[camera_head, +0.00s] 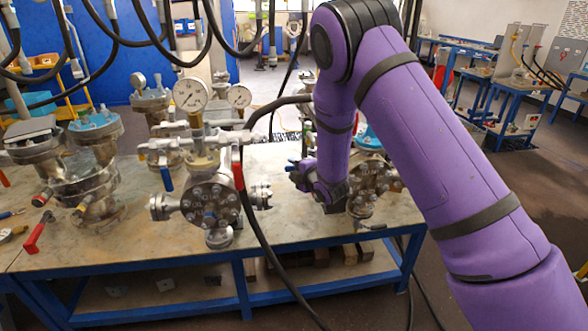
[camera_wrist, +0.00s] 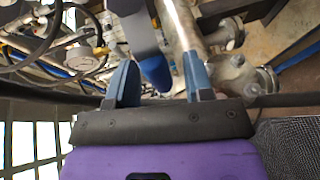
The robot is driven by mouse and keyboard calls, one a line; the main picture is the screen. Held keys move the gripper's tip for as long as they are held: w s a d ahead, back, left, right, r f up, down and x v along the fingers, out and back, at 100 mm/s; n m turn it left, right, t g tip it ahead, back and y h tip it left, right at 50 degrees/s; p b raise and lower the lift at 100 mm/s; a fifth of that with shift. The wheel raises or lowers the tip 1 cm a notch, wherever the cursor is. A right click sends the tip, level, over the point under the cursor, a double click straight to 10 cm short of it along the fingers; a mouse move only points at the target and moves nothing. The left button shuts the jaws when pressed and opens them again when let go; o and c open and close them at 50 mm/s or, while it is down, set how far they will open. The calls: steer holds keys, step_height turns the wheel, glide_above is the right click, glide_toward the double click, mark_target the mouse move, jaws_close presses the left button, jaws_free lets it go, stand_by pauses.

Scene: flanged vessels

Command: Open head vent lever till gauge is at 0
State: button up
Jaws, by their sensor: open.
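A flanged steel vessel (camera_head: 212,200) stands on the bench at the middle left of the head view. A white dial gauge (camera_head: 191,94) tops its fittings; its needle is too small to read. A blue lever (camera_head: 167,178) hangs down at the left of the fittings and a red lever (camera_head: 238,170) hangs at the right. The frames do not label which is the head vent lever. My gripper (camera_head: 293,166) is right of this vessel, fingers toward the left. In the wrist view my gripper (camera_wrist: 160,82) is open, with a blue rounded part (camera_wrist: 156,70) showing between the fingers; contact cannot be told.
A second gauge (camera_head: 239,96) stands behind. More vessels stand at the left (camera_head: 93,165) and beside my arm (camera_head: 372,178). A black hose (camera_head: 247,215) loops down in front of the bench (camera_head: 300,222). Loose tools, including a red-handled one (camera_head: 38,232), lie at the left.

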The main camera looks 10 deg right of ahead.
steer(key=shift+w+a, duration=0.15)
steer(key=shift+w, duration=0.15)
jaws_close()
